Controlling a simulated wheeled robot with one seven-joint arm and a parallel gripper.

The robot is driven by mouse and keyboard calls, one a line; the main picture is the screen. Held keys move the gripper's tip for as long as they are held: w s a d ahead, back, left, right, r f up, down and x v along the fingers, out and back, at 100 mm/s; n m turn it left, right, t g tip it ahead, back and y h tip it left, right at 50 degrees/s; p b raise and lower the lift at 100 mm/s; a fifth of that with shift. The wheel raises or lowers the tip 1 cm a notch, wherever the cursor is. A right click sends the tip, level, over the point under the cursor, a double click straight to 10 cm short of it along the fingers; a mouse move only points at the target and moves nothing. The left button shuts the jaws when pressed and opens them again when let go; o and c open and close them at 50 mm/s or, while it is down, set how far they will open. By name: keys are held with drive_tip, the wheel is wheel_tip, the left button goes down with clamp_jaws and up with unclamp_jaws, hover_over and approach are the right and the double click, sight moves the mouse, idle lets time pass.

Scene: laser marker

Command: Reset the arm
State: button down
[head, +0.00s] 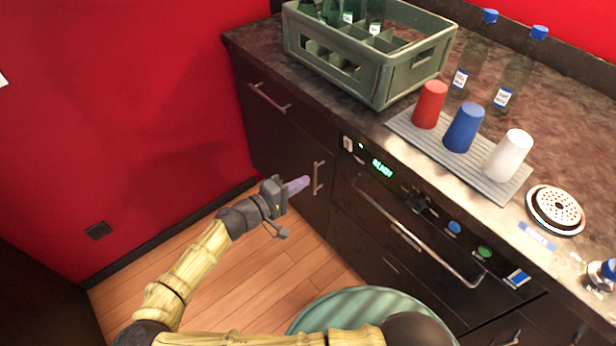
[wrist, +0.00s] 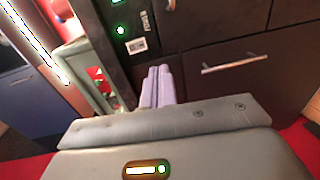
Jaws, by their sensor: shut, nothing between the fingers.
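My arm reaches up from the bottom of the head view, in front of the counter's dark front. My gripper (head: 297,186) has pale purple fingers and points right, near a vertical cabinet handle (head: 318,178). I cannot tell the exact gap between them. In the wrist view the two fingers (wrist: 158,86) lie side by side, shut with nothing between them. A dark cabinet front with a bar handle (wrist: 235,63) is beyond them.
On the counter (head: 400,118) stand a green bottle crate (head: 388,80), a grey mat (head: 447,160) with red (head: 429,104), blue (head: 464,127) and white (head: 508,155) cups, and two bottles. A panel display (head: 382,168) reads "READY".

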idle(0.5)
drive_tip(key=s+d+f+m+g+y, duration=0.5)
drive_tip(key=s+d+m+g+y, duration=0.15)
drive_tip(key=s+d+g, duration=0.45)
drive_tip(key=s+d+r+t+y+p, duration=0.1)
drive_tip(key=r+p, duration=0.4)
drive_tip(key=r, duration=0.5)
drive_tip(key=s+d+r+t+y+p, duration=0.1)
drive_tip(key=r+y+p, duration=0.2)
drive_tip(key=r+p, duration=0.3)
drive_tip(key=s+d+r+t+y+p, duration=0.1)
drive_tip(key=r+y+p, duration=0.2)
drive_tip(key=r, duration=1.3)
drive_tip(key=shift+r+m+t+p, duration=0.15)
drive_tip(key=shift+m+t+p, duration=0.25)
drive_tip(key=shift+p, duration=0.8)
